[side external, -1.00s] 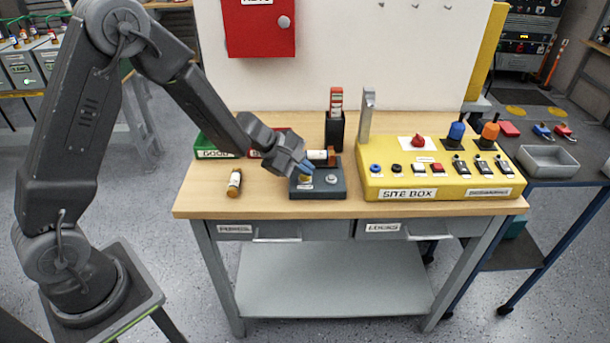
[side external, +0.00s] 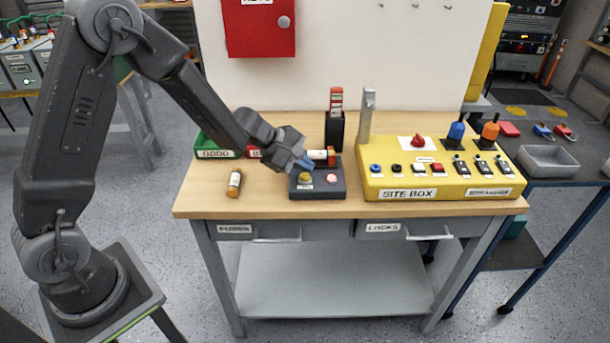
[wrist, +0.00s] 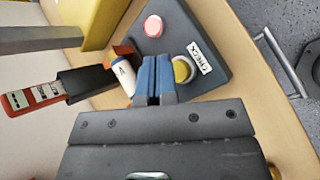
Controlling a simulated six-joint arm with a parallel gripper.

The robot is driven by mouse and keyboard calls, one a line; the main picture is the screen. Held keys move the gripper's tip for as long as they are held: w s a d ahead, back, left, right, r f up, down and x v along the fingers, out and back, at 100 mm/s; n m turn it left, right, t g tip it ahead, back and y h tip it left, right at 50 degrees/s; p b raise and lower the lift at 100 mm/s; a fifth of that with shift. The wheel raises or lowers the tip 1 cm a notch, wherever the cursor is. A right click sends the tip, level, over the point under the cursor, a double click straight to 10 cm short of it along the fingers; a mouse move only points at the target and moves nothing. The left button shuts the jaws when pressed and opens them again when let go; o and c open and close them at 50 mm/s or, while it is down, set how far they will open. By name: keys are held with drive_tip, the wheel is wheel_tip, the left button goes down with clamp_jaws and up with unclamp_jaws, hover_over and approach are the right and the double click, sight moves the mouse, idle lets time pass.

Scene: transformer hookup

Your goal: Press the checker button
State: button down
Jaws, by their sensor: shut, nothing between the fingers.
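The checker (side external: 318,192) is a dark grey box on the wooden bench, with a yellow button (side external: 305,178) and a round lamp (side external: 331,178) glowing pinkish red. In the wrist view the lamp (wrist: 153,26) is also lit, and the button (wrist: 183,68) shows beside my fingers, partly hidden. A white fuse (side external: 318,155) sits at the checker's back edge, by an orange clip. My gripper (side external: 308,164) is shut and empty, its blue fingertips just above and behind the button. They look apart from the button; it also shows in the wrist view (wrist: 155,62).
A loose fuse (side external: 234,184) lies on the bench at left. Behind are a green GOOD bin (side external: 217,153), a red bin (side external: 253,152) and a black fuse holder (side external: 334,132). The yellow site box (side external: 440,183) stands close at right. The bench front is clear.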

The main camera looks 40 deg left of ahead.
sight(304, 177)
drive_tip(key=shift+r, duration=0.15)
drive_tip(key=shift+r, duration=2.45)
drive_tip(key=s+d+r+m+g, duration=0.2)
drive_tip(key=s+d+r+m, duration=0.4)
drive_tip(key=s+r+m, duration=0.6)
drive_tip(key=s+a+m+y, duration=0.2)
drive_tip(key=s+m+y, duration=0.1)
drive_tip(key=s, duration=0.5)
drive_tip(key=s+a+r+m+y, duration=0.1)
drive_tip(key=s+a+m+y, duration=0.1)
drive_tip(key=s, duration=0.6)
drive_tip(key=shift+s+a+r+m+y, duration=0.15)
drive_tip(key=shift+s+a+m+y, duration=0.25)
drive_tip(key=shift+m, duration=0.7)
